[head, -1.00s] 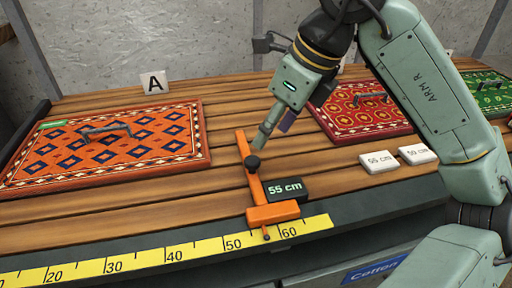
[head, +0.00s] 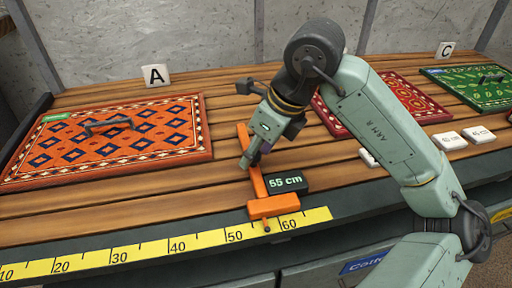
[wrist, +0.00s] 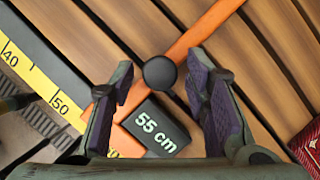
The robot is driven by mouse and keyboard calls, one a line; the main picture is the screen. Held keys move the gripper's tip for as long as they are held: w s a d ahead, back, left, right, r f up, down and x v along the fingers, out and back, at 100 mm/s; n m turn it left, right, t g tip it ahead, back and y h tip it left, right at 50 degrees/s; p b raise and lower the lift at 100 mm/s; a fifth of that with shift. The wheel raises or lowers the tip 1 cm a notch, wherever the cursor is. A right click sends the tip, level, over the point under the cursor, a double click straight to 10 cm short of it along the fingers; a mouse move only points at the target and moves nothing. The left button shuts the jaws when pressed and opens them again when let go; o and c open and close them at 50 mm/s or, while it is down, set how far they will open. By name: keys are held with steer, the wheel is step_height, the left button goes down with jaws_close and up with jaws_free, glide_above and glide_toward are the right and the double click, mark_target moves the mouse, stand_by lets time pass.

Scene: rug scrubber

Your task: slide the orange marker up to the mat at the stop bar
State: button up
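The orange marker (head: 257,180) lies across the slats, its foot at the yellow scale between 50 and 60. It carries a black "55 cm" block (head: 287,183). Its black knob (wrist: 160,72) shows in the wrist view between the two fingers of my gripper (wrist: 162,88). The fingers are open, with a visible gap on each side of the knob. In the head view my gripper (head: 247,162) is low over the marker's bar and mostly hides the knob. The orange patterned mat (head: 205,148) lies left of the marker, near a dark bar (head: 26,135) at the left end.
The yellow scale (head: 150,251) runs along the front edge. A red mat (head: 329,112) and a green mat (head: 490,75) lie to the right. White labelled blocks (head: 450,141) sit before them. Bare slats separate the marker from the orange mat.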

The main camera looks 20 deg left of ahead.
steer(key=c, duration=0.7)
steer(key=s+a+b, duration=0.2)
steer(key=a, duration=0.1)
steer(key=a+b, duration=0.1)
steer(key=shift+s+a+f, duration=0.1)
steer(key=shift+s+a, duration=0.05)
steer(key=shift+s, duration=0.25)
steer(key=shift+c, duration=0.2)
steer(key=shift+s+a, duration=0.2)
steer(key=shift+a, duration=0.05)
steer(key=o, duration=0.9)
steer(key=shift+r, duration=0.2)
steer(key=v, duration=1.2)
